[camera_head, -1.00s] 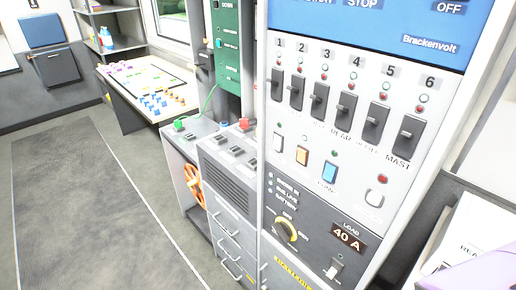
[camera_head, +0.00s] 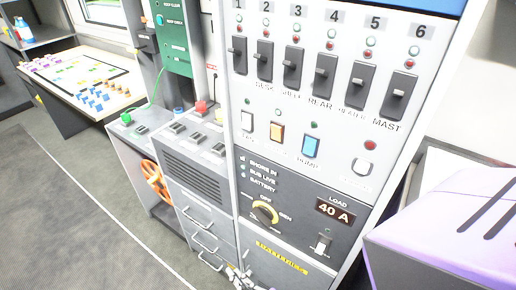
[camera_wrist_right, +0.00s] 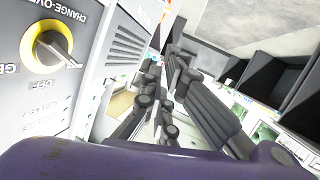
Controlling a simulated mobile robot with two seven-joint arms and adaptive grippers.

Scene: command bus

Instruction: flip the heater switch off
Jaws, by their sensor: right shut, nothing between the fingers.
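The heater switch (camera_head: 357,98) is the black breaker under number 5, on the upper grey panel in the head view. Its small lever sits near mid-height of its black body; I cannot tell its on or off position. A pale green lamp and a red lamp sit above it. My left gripper is out of view.
Similar breakers flank the heater switch, with the mast breaker (camera_head: 394,102) to its right. Below are coloured rocker buttons (camera_head: 310,146) and the yellow change-over knob (camera_head: 265,212), also close by in the wrist view (camera_wrist_right: 47,45). My purple arm fills the lower right.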

